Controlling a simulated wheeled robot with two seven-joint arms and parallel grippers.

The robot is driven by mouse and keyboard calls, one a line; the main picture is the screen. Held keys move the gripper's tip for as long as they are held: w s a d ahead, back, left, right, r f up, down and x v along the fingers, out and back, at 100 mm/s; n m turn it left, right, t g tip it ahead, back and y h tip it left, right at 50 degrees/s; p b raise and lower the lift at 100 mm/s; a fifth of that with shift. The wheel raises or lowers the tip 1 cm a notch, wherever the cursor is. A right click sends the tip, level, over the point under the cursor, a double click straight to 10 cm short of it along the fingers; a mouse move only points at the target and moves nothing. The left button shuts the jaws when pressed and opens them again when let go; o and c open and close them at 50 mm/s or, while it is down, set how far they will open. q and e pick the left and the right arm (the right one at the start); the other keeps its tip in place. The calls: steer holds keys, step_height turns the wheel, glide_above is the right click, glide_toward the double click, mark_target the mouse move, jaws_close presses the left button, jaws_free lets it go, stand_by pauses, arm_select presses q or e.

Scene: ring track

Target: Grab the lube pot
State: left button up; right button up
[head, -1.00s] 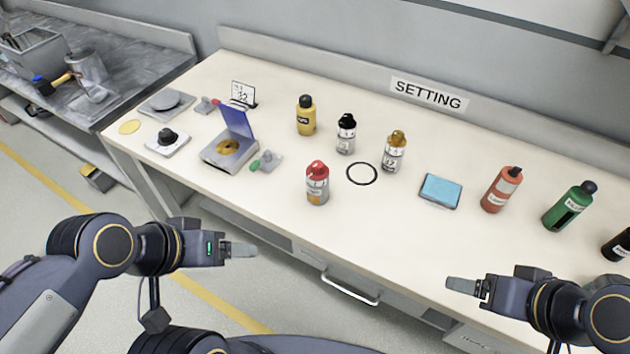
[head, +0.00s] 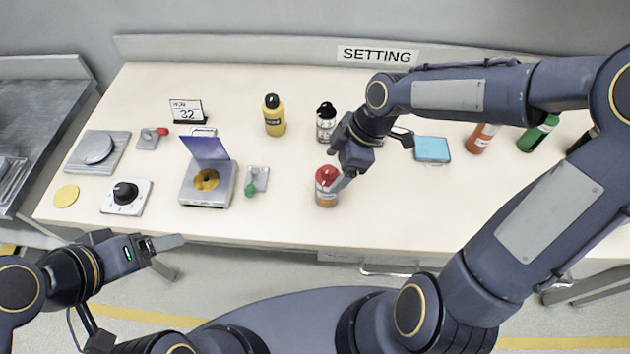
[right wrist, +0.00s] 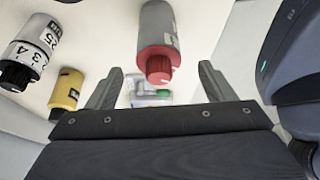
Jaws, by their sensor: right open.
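A red-capped pot (head: 326,190) with a grey-and-orange body stands upright near the table's front edge; I cannot read its label. My right gripper (head: 342,180) reaches in from the right, its fingers close to this pot and partly covering it. In the right wrist view the red-capped pot (right wrist: 157,40) lies just beyond and between the two open, empty fingers. A yellow bottle (head: 274,118) with a black cap and a white-labelled bottle (head: 326,124) stand behind. I cannot tell from a label which one is the lube pot. My left gripper (head: 168,243) hangs in front of the table.
On the table's left are a disc box with a raised blue lid (head: 207,185), a knob plate (head: 126,197) and a green-knobbed part (head: 255,182).

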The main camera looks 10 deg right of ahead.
mark_target(325, 180)
steer(key=x, duration=0.6)
steer(key=shift+w+d+f, duration=0.1)
steer(key=shift+f, duration=0.3)
steer(key=c, duration=1.2)
